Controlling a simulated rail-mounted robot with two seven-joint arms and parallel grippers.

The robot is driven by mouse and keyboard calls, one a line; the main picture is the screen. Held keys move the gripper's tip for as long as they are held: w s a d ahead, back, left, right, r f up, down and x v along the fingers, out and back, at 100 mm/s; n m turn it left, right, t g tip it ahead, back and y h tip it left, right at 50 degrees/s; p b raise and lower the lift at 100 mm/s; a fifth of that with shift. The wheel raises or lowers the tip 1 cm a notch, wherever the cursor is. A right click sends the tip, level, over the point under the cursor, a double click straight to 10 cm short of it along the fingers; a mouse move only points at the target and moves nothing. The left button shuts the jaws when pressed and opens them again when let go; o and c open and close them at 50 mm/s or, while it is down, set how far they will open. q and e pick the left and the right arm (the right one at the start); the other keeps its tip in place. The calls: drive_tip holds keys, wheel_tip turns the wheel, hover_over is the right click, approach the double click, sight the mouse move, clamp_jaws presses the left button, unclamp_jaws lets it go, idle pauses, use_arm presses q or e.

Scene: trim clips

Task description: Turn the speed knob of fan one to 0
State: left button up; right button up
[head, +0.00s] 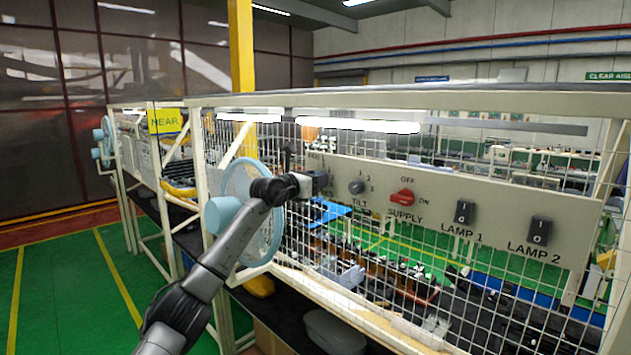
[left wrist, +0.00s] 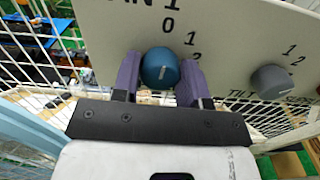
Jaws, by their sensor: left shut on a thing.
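The blue speed knob (left wrist: 160,68) sits on the panel (left wrist: 225,30) under lettering that reads "AN 1", with 0, 1 and 2 printed around its upper right. A small pale mark shows on its face; I cannot tell which number it points to. My left gripper (left wrist: 160,80) has its two purple fingers on either side of the knob, shut on it. In the head view my left gripper (head: 320,182) reaches the left end of the panel and hides the knob. My right gripper is not in view.
A grey tilt knob (left wrist: 270,82) is to the right of the speed knob. Further right are a red supply switch (head: 402,197) and the lamp 1 (head: 465,212) and lamp 2 (head: 540,230) switches. A light-blue fan (head: 236,190) stands close by my left arm. Wire mesh surrounds the panel.

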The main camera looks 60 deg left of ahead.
use_arm(q)
drive_tip(key=shift+n, duration=0.3)
drive_tip(key=o, duration=0.9)
drive_tip(key=shift+o, duration=0.2)
drive_tip(key=b+v, duration=0.9)
drive_tip(key=v, duration=0.5)
drive_tip(key=shift+w, duration=0.15)
